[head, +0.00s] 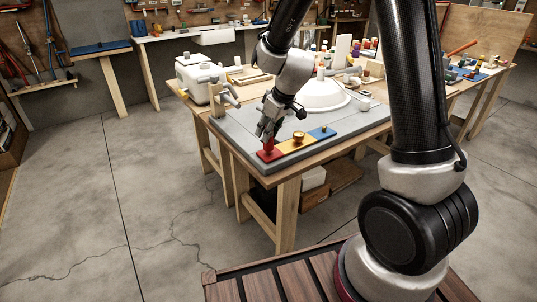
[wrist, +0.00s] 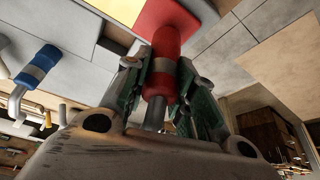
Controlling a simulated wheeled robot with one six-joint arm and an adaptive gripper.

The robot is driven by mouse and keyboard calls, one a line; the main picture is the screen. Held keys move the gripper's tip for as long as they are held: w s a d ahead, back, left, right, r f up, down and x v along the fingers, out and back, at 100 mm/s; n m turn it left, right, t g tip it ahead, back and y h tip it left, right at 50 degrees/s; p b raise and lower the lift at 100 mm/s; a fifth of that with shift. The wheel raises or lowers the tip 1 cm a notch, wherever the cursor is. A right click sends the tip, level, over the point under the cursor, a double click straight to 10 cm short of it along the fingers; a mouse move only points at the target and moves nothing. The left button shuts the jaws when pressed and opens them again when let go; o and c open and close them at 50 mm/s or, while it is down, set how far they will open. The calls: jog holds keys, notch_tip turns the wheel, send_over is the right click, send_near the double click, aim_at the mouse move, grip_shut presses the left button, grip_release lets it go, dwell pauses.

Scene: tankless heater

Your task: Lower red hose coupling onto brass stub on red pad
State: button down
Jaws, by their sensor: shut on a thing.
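The red hose coupling (wrist: 164,48) is a red cylinder with a grey stem, held between the fingers of my gripper (wrist: 166,78). In the head view my gripper (head: 268,133) is low over the near left end of a coloured strip, pointing down. The red pad (head: 265,157) is that end of the strip; it also shows behind the coupling's tip in the wrist view (wrist: 184,13). The brass stub on the red pad is hidden behind the coupling and fingers. I cannot tell whether the coupling touches it.
The yellow pad (head: 291,146) carries a brass fitting (head: 298,136); the blue pad (head: 327,132) follows. A white domed part (head: 322,96) stands behind. A blue-ended grey pipe (wrist: 38,66) is left in the wrist view.

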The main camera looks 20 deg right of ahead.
jog(key=shift+f, duration=1)
dwell(0.7)
jog(key=c, duration=1.1)
grip_release()
jog(key=v, duration=1.2)
